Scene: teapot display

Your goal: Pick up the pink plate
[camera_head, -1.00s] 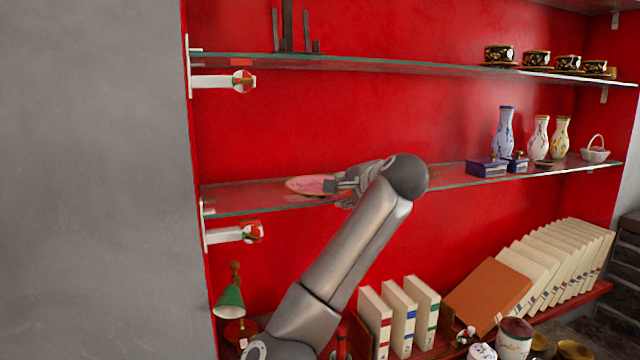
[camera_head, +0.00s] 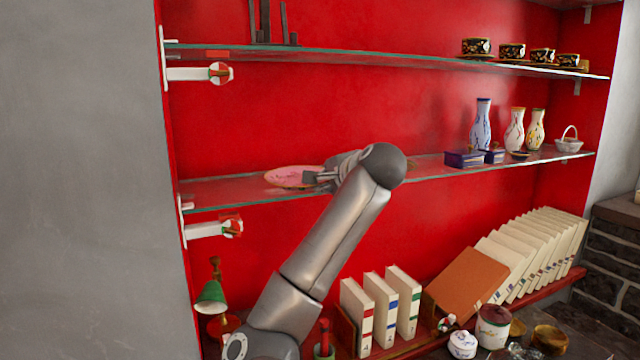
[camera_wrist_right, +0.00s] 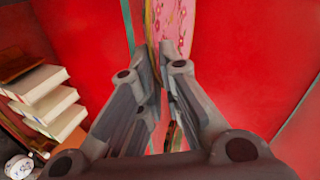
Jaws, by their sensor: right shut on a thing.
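The pink plate (camera_head: 295,176) is at the left part of the middle glass shelf (camera_head: 225,193) in the head view, slightly tilted. My right gripper (camera_head: 318,178) is at the plate's right edge and is shut on it. In the right wrist view the pink patterned plate (camera_wrist_right: 174,25) shows at the top, its rim between the fingertips of my right gripper (camera_wrist_right: 164,50). The head view does not make clear whether the plate touches the shelf. My left gripper is not in view.
Blue boxes (camera_head: 464,159), vases (camera_head: 481,126) and a white basket (camera_head: 569,144) stand on the same shelf at right. An upper glass shelf (camera_head: 380,58) is above. Books (camera_head: 404,303) stand below.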

